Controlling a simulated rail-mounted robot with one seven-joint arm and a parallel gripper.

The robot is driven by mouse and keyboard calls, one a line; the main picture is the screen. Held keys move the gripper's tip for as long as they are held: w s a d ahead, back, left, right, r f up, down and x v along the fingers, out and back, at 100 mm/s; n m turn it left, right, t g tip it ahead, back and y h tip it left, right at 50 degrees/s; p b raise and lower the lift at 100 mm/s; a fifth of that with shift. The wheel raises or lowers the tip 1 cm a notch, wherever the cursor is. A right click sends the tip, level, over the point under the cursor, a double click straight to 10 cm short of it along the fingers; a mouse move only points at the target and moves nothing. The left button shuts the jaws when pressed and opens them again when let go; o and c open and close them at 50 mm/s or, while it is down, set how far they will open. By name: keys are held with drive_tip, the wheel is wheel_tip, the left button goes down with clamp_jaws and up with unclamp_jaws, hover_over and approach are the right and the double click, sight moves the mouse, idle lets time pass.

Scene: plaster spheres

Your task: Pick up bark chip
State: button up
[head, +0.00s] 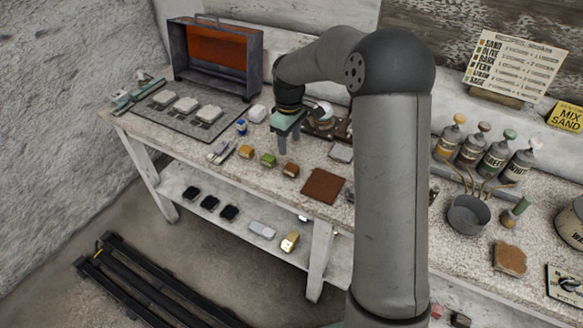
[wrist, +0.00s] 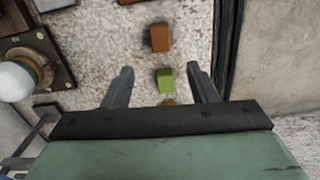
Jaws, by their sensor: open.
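The brown chip (head: 291,170), which I take to be the bark chip, lies on the speckled bench top, right of a green chip (head: 268,159) and a yellow chip (head: 246,151). In the wrist view the brown chip (wrist: 160,38) is beyond my fingertips and the green chip (wrist: 165,80) shows between the fingers. The yellow chip (wrist: 168,102) is mostly hidden behind my gripper's body. My gripper (head: 288,148) points down above the bench, behind the row of chips. Its fingers (wrist: 160,69) are apart with nothing held.
A flat brown square (head: 324,186) lies right of the chips, and a grey block (head: 341,152) lies behind it. Bottles (head: 470,148) stand at right.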

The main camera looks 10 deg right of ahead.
hover_over(292, 167)
drive_tip(key=f, duration=0.5)
drive_tip(key=shift+w+a+p, duration=0.25)
drive_tip(key=shift+w+p, duration=0.05)
drive_tip(key=shift+w, duration=0.05)
drive_tip(key=shift+s+d+f+p, duration=0.15)
drive_tip(key=shift+f+p, duration=0.3)
drive_tip(key=shift+f, duration=0.9)
drive_tip(key=shift+s+d+f+p, duration=0.1)
drive_tip(key=shift+f+p, duration=0.3)
drive_tip(key=shift+f, duration=0.9)
drive_tip(key=c, duration=1)
